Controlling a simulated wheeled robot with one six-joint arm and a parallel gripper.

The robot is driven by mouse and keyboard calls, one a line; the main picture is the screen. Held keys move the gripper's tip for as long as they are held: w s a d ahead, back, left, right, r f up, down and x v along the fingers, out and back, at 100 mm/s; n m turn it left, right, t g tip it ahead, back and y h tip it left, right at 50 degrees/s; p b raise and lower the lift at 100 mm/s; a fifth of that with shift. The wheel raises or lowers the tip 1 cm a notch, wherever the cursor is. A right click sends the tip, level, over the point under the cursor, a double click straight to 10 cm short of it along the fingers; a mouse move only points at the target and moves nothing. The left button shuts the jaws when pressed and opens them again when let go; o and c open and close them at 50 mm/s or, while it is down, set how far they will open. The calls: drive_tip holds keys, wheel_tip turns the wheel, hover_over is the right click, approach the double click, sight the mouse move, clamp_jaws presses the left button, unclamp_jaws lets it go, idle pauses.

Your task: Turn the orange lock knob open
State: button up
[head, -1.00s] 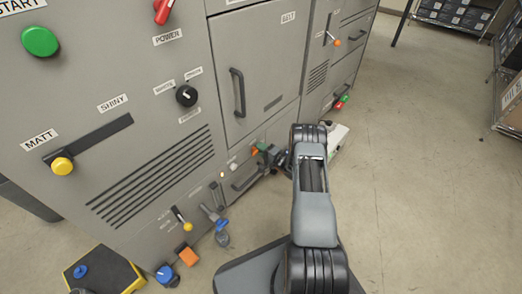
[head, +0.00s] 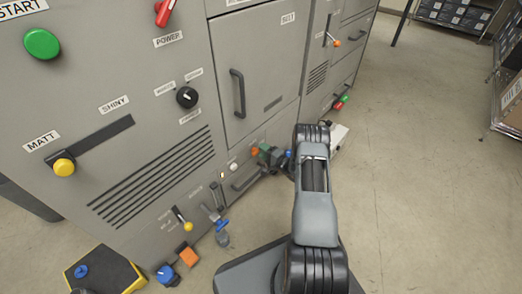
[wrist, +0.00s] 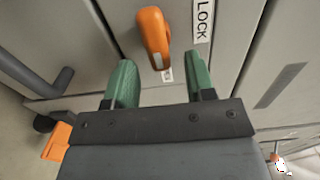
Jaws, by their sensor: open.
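The orange lock knob (wrist: 154,35) is on the grey cabinet front, beside a white LOCK label (wrist: 201,20). In the wrist view it lies lengthwise, a little tilted, just beyond my fingertips. My gripper (wrist: 157,80) is open, with one green finger on each side of the line to the knob. The gap between the fingers is empty, and the knob looks untouched. In the head view the orange knob (head: 254,152) is small, just left of my gripper (head: 264,154), low on the machine.
A dark drawer handle (wrist: 50,84) sticks out left of my gripper in the wrist view. In the head view, a yellow-tipped lever (head: 187,226) and a black-and-yellow step (head: 105,272) are at the lower left. Open floor (head: 430,180) lies to the right.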

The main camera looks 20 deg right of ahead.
drive_tip(key=p+v, duration=0.3)
drive_tip(key=v, duration=0.9)
drive_tip(key=shift+s, duration=0.2)
drive_tip(key=shift+w+r, duration=0.1)
drive_tip(key=shift+r, duration=0.05)
